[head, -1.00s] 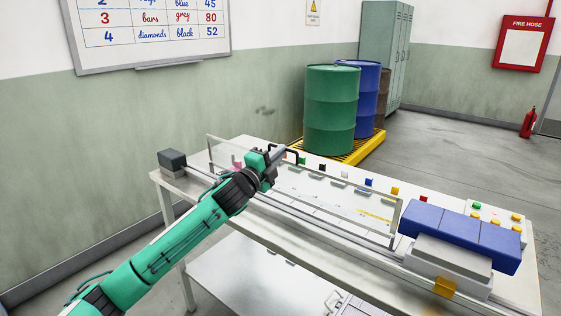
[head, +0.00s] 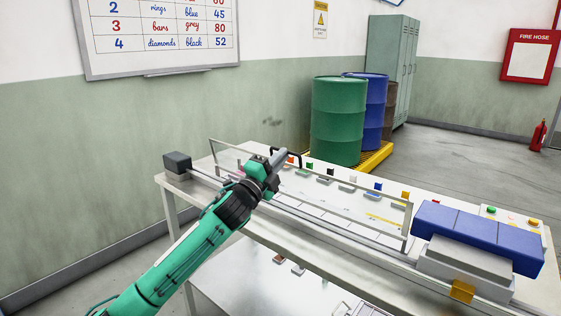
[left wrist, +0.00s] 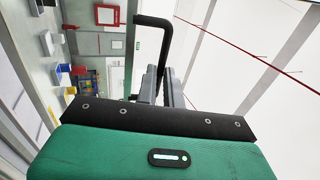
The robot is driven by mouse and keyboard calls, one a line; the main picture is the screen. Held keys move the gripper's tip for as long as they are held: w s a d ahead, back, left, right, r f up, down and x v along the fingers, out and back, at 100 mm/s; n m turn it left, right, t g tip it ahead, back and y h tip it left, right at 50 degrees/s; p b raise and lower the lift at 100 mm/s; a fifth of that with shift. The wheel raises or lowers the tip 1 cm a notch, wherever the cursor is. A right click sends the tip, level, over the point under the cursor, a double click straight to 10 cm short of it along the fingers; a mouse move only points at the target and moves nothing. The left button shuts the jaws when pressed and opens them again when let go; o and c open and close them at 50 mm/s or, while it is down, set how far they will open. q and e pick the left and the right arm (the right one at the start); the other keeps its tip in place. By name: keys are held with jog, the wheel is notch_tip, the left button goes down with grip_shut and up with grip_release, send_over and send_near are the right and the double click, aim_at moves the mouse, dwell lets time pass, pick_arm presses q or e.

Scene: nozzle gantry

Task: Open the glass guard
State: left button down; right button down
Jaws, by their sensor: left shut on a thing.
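The glass guard (head: 408,222) is a long clear panel in a thin pale frame, standing along the gantry on the table. It looks upright or slightly tilted; I cannot tell the exact angle. Its black bar handle (head: 292,152) is at the upper edge, towards the left part. My left gripper (head: 277,158) is shut on the handle. In the left wrist view the bent black handle (left wrist: 153,21) runs down to the grey fingers (left wrist: 167,88), which hide its lower end. My right gripper is not in view.
A blue block (head: 478,238) on a grey carriage stands at the table's right. A dark box (head: 177,163) is at the rail's left end. Several small coloured pieces stand behind the guard. A green drum (head: 338,122) is beyond the table.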

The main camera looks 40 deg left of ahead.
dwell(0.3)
pick_arm(q)
jog(key=c, duration=1.5)
grip_release()
